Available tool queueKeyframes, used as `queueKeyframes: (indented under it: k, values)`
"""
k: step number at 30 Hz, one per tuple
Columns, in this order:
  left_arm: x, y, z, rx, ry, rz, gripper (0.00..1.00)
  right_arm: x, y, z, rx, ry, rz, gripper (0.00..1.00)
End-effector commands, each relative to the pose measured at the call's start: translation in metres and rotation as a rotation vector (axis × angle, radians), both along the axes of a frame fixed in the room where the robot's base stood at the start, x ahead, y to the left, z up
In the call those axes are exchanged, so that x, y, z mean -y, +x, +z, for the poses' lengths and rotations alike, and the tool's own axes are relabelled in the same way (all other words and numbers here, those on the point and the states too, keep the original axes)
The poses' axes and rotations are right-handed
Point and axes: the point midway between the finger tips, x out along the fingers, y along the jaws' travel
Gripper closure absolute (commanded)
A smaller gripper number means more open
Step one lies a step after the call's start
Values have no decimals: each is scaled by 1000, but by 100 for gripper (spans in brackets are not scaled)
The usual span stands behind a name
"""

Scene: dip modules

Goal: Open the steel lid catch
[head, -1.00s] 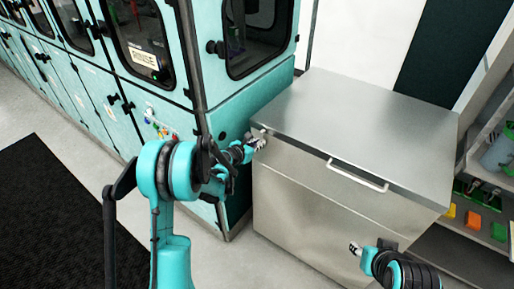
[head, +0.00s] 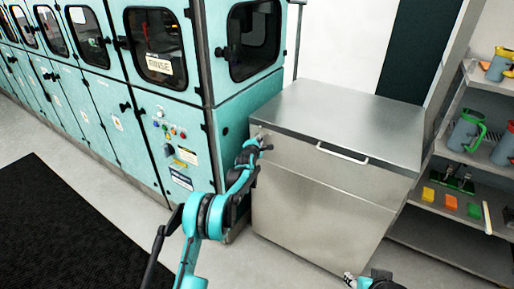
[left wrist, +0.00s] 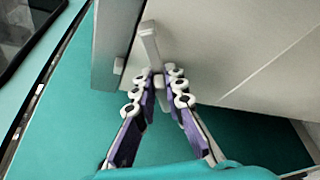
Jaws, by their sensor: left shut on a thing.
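A steel chest (head: 310,205) with a flat steel lid (head: 345,112) stands right of the teal machine, its lid down. The lid catch shows in the left wrist view as a small pale lever (left wrist: 149,42) at the chest's upper edge. My left gripper (head: 264,142) is at the upper left corner of the chest. In the left wrist view the left gripper (left wrist: 159,78) has its fingertips closed on the lower end of the lever. In the head view the gripper hides most of the catch. My right gripper (head: 350,279) is at the bottom edge, partly cut off, low before the chest.
A white bar handle (head: 342,153) is on the lid's front. The teal machine (head: 245,115) stands close at the left of the chest. A shelf (head: 470,155) with jugs and coloured blocks is at the right. A black mat (head: 60,220) lies on open floor.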

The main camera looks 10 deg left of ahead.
Motion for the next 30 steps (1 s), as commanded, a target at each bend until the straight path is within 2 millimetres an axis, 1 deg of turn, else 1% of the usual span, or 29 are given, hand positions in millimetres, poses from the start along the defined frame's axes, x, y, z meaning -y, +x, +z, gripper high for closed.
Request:
queueKeyframes:
  k: [1,4,9,12,21,30]
  values:
    - [1,3,-4,15,43,-2,100,0,0,-4,0,0,0,60]
    - [0,6,-5,46,132,-1,100,0,0,-8,0,0,0,60]
    - [0,7,-8,101,280,-1,100,0,0,-16,0,0,0,60]
    - [-1,7,-9,121,336,-2,100,0,0,-19,0,0,0,60]
    - [-1,7,-10,159,439,-1,100,0,0,-24,0,0,0,60]
    - [-2,7,-10,179,494,-2,100,0,0,-27,0,0,0,60]
